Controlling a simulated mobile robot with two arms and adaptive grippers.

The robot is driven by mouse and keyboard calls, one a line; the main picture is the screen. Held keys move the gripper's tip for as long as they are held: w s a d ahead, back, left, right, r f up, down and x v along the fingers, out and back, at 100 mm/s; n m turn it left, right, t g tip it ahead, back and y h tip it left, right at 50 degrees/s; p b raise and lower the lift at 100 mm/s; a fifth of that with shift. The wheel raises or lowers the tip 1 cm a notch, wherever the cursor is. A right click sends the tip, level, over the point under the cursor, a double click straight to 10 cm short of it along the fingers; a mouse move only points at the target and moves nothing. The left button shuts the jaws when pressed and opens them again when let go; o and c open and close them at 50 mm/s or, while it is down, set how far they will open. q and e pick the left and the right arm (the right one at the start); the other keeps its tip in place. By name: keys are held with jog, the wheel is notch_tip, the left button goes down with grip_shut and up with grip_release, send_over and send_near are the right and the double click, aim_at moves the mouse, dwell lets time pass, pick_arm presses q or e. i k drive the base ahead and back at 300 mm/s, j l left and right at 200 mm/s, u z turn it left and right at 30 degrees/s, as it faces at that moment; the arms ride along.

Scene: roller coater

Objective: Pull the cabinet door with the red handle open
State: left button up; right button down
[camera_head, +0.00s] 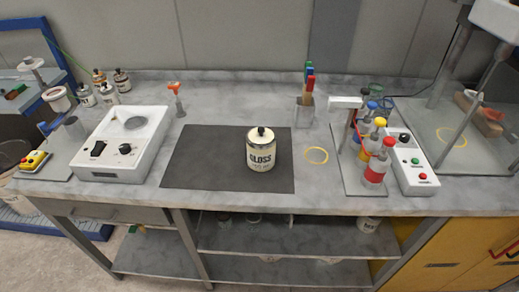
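The yellow cabinet (452,243) stands under the right end of the bench, at the lower right of the head view. Its red handle (504,247) shows close to the right picture edge. The cabinet's front looks closed, but it is cut off by the right and bottom edges, so the whole door cannot be seen. Neither of my grippers is in view.
The grey bench (330,196) runs across the view. On it stand a GLOSS can (261,152) on a dark mat (200,160), a white device (120,145) and a bottle rack (350,165). Open shelves (300,270) lie below. Floor shows at lower left.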

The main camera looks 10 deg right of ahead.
aim_at(462, 242)
jog(key=z, duration=2.15)
